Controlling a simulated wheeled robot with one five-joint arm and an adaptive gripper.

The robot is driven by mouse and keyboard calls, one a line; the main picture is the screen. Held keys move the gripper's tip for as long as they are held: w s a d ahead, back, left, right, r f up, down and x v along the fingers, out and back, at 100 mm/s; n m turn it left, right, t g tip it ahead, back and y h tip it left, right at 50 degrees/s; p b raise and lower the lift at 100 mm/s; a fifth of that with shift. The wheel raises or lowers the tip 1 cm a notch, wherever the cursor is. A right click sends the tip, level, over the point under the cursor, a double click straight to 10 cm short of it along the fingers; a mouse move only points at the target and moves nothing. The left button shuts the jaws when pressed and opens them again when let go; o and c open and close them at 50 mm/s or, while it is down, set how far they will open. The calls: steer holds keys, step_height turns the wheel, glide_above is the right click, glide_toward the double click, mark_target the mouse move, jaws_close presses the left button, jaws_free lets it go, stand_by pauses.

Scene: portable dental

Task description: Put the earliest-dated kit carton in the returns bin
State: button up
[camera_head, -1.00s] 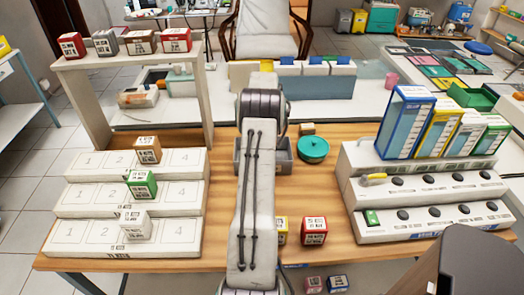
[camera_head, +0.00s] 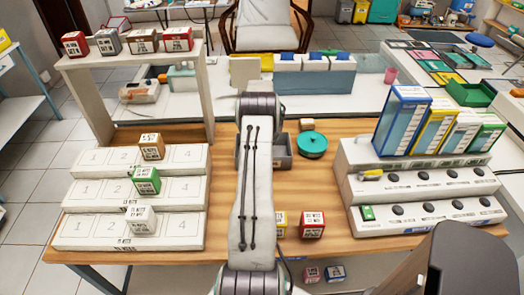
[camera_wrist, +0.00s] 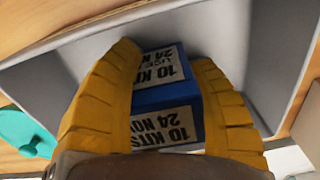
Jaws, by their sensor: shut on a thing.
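My gripper (camera_wrist: 168,110) is shut on a blue kit carton (camera_wrist: 165,95) with white labels that read "10 KITS" and "24 NOV". In the wrist view, the carton is between the yellow fingers, over or inside a grey bin (camera_wrist: 285,50). I cannot tell if it touches the bin's floor. In the head view, my arm hides the gripper, the carton and much of the grey bin (camera_head: 284,162). Other kit cartons include a brown one (camera_head: 152,146), a green one (camera_head: 146,180) and a white one (camera_head: 141,219) on the stepped rack.
A teal round lidded pot (camera_head: 312,145) stands right of the bin. A red carton (camera_head: 312,225) and a yellow one (camera_head: 280,224) sit near the front edge. Several cartons top the shelf (camera_head: 130,57). A switch unit with upright boxes (camera_head: 405,120) fills the right side.

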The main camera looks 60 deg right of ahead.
steer(key=shift+f, duration=0.15)
steer(key=o, duration=1.2)
steer(key=shift+c, duration=0.2)
